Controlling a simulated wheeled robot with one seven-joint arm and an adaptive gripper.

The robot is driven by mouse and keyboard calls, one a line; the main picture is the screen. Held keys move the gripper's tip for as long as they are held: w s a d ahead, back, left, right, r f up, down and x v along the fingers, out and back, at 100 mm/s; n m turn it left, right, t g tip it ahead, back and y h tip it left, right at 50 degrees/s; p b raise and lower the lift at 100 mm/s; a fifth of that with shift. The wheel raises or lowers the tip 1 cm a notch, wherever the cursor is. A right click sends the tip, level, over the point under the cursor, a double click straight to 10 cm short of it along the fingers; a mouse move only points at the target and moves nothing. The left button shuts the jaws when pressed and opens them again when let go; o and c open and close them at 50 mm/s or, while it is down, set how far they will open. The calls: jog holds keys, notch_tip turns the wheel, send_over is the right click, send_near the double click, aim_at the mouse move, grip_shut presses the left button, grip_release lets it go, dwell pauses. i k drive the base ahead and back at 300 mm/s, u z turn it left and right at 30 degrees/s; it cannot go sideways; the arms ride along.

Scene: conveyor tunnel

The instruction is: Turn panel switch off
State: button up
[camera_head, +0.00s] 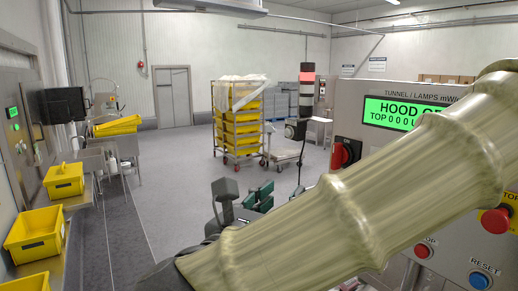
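A light grey control panel (346,112) fills the right side, labelled "TUNNEL / LAMPS". A red and black switch (345,153) sits on its left part, below a green display (396,113) whose visible text starts "HOOD O" and "TOP 000". My sleeved beige arm crosses in front of the panel and hides its middle and part of the display. My gripper (242,200), dark with green parts, is left of and below the switch in the picture, apart from it. I see nothing held, but the finger opening is unclear.
The panel also carries a red mushroom button on yellow (496,220), a red button (422,250) and a blue RESET button (479,280). A wheeled rack of yellow crates (240,110) stands behind. Yellow bins (35,234) line the left counter. The grey floor between is open.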

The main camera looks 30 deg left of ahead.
aim_at(340, 155)
jog(key=u, duration=1.8)
jog(key=i, duration=1.15)
jog(key=z, duration=2.75)
